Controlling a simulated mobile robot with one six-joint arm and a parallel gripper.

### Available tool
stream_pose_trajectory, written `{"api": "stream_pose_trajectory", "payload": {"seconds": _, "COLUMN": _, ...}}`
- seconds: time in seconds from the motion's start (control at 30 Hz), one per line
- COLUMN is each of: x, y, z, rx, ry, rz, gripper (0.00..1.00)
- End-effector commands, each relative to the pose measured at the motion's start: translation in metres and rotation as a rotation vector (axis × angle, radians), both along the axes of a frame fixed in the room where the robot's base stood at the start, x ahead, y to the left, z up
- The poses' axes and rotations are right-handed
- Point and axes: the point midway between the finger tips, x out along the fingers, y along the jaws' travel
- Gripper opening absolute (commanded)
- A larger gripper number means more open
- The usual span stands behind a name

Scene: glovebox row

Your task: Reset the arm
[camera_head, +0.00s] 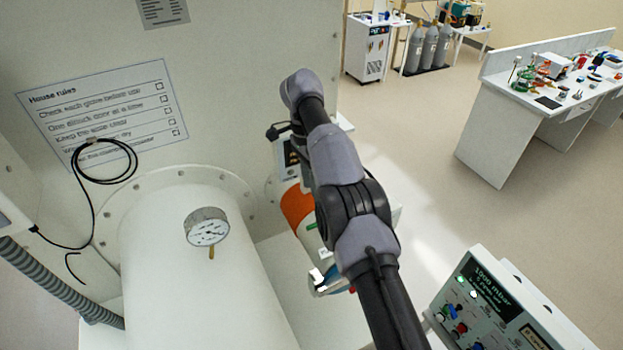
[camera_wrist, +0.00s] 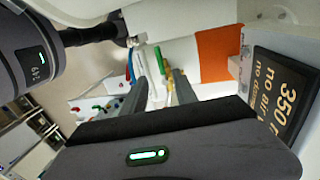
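My gripper (camera_wrist: 158,76) shows in the wrist view with its two dark fingers apart. I see nothing held between them; a white surface and some thin coloured items lie beyond. In the head view my arm (camera_head: 338,160) rises from the bottom edge, bends at the top and hides the gripper. An orange band (camera_head: 297,205) on a white cylinder is just left of the arm, and it also shows in the wrist view (camera_wrist: 214,56).
A large white cylinder (camera_head: 190,280) with a dial gauge (camera_head: 207,227) stands left of my arm. A black cable (camera_head: 105,165) hangs by the house rules sign (camera_head: 105,110). A control box (camera_head: 490,305) is at lower right. Open floor (camera_head: 430,190) lies before a bench (camera_head: 510,130).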

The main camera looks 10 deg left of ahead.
Motion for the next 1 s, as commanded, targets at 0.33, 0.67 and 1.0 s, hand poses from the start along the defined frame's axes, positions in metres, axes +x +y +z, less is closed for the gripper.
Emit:
{"api": "stream_pose_trajectory", "payload": {"seconds": 0.33, "x": 0.000, "y": 0.000, "z": 0.000, "rx": 0.000, "ry": 0.000, "rz": 0.000, "gripper": 0.35}}
{"api": "stream_pose_trajectory", "payload": {"seconds": 0.67, "x": 0.003, "y": -0.010, "z": -0.003, "rx": 0.018, "ry": -0.017, "rz": 0.036, "gripper": 0.35}}
{"api": "stream_pose_trajectory", "payload": {"seconds": 1.0, "x": -0.070, "y": -0.102, "z": -0.017, "rx": 0.158, "ry": -0.212, "rz": 0.345, "gripper": 0.35}}
